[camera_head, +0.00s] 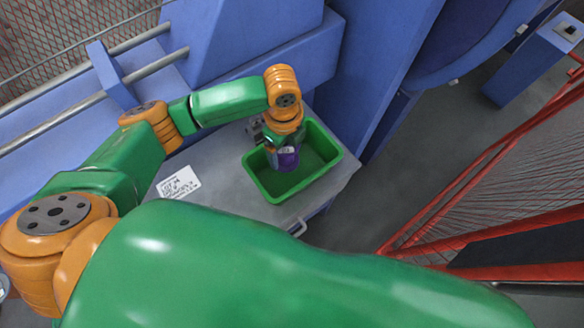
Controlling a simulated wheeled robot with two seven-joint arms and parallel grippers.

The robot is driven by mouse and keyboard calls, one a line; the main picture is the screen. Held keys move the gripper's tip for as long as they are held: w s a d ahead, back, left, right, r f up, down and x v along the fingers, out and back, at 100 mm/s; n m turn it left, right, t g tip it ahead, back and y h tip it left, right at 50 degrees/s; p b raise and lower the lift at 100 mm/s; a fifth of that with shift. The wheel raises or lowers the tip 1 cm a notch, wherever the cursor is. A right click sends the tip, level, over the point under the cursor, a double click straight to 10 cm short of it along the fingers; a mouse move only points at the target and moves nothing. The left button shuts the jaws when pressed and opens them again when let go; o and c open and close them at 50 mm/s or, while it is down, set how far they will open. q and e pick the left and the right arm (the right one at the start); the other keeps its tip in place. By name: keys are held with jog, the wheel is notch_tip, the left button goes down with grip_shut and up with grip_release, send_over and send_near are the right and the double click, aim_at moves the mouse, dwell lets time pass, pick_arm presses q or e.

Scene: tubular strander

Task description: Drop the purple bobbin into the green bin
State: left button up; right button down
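The purple bobbin (288,160) is at the end of my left gripper (280,150), within the outline of the green bin (323,150). The fingers appear to be around the bobbin, though the wrist and the gripper's dark body hide part of the grip. The bobbin covers the back left part of the bin in this view. I cannot tell exactly how high it is above the bin floor. The visible floor of the bin is empty. My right gripper is not in view.
The bin stands on a grey tabletop (220,184) with a white printed label (178,184) to its left. Blue machine housings (245,35) rise behind. A red mesh fence (480,180) stands on the right, with open grey floor between. My large green arm link fills the foreground.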

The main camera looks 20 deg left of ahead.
pick_arm(q)
jog(key=o, duration=1.2)
jog(key=shift+c, duration=0.2)
notch_tip(320, 180, up, 7)
